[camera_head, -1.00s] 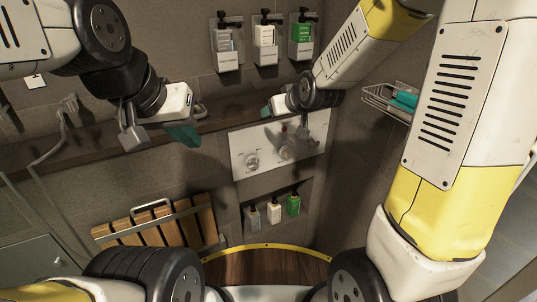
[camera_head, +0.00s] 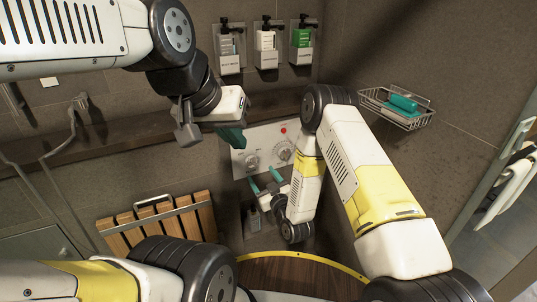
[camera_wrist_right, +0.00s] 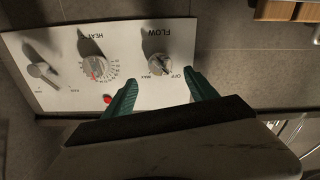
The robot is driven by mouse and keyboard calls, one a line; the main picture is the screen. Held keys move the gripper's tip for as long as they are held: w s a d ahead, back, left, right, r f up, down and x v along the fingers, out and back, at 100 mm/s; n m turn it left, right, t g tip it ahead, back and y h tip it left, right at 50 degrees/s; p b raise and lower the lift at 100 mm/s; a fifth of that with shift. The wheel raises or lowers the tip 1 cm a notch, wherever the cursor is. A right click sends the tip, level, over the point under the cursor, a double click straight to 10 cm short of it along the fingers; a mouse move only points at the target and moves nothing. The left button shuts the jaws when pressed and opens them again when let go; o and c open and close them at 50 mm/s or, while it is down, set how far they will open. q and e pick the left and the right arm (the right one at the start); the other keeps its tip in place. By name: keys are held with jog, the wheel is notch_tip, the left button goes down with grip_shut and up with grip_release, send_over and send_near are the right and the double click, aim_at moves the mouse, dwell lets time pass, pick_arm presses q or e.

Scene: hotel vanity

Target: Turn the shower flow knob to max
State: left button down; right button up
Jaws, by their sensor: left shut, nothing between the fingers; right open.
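The white control panel (camera_head: 268,141) is on the shower wall. The round flow knob (camera_head: 251,161) is on its left in the head view. In the right wrist view the panel appears upside down, with the flow knob (camera_wrist_right: 158,64) near its OFF and MAX labels; I cannot tell its exact setting. My right gripper (camera_head: 264,181) is open and empty just below the knob. In the wrist view its teal fingertips (camera_wrist_right: 160,80) are spread either side of the knob, apparently short of it. My left gripper (camera_head: 233,138) is shut and empty, over the panel's left edge.
The heat dial (camera_head: 284,152) and a red button (camera_head: 283,130) are beside the flow knob. A ledge (camera_head: 150,127) runs along the wall. Bottle holders (camera_head: 266,50) hang above, a wire basket (camera_head: 397,109) is at right, and a folded wooden seat (camera_head: 160,231) is below left.

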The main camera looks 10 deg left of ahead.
aim_at(254, 164)
jog(key=x, duration=0.7)
jog(key=shift+w+a, duration=0.2)
jog(key=shift+w, duration=0.05)
jog(key=c, duration=1.4)
